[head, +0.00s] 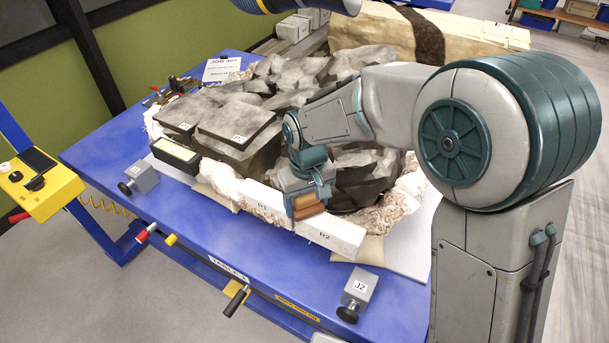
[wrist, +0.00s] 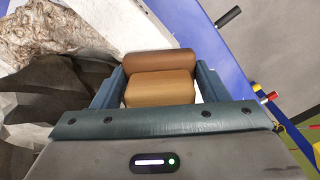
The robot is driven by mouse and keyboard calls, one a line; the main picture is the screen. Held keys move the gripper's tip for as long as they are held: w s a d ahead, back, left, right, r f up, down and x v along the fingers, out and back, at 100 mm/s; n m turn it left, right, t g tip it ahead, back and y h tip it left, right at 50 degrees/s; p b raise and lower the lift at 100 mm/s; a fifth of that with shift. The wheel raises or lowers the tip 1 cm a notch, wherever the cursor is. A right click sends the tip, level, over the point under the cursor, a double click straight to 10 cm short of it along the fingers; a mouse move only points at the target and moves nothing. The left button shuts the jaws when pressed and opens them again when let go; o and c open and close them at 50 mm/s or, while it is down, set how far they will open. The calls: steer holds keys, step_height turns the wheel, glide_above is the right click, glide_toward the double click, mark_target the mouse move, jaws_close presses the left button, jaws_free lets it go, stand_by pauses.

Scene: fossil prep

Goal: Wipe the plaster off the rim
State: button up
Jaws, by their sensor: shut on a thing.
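My gripper (head: 307,198) is shut on a brown, two-part sponge-like block (head: 308,207), which sits between the fingers in the wrist view (wrist: 160,88). The block is at the white rim, between the section marked R1 (head: 262,196) and the section marked R2 (head: 332,232). I cannot tell whether it touches the rim. The rim edges a rough plaster jacket (head: 400,203) around dark grey rock slabs (head: 238,130). Part of the rim is hidden behind the block and gripper. In the wrist view, white plaster (wrist: 70,30) and dark rock (wrist: 50,85) lie to the left.
The jacket rests on a blue table (head: 190,225). Grey clamp blocks stand near its front edge, one at left (head: 140,177) and one marked J2 (head: 358,287). A black-handled crank (head: 236,300) sticks out in front. A yellow control box (head: 38,185) stands at left.

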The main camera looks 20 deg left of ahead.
step_height(320, 180, up, 3)
steer(key=shift+d+p, duration=0.15)
steer(key=shift+p, duration=0.3)
steer(key=shift+r+p, duration=0.55)
steer(key=shift+r, duration=0.15)
steer(key=shift+r+p, duration=0.95)
steer(key=shift+r, duration=0.6)
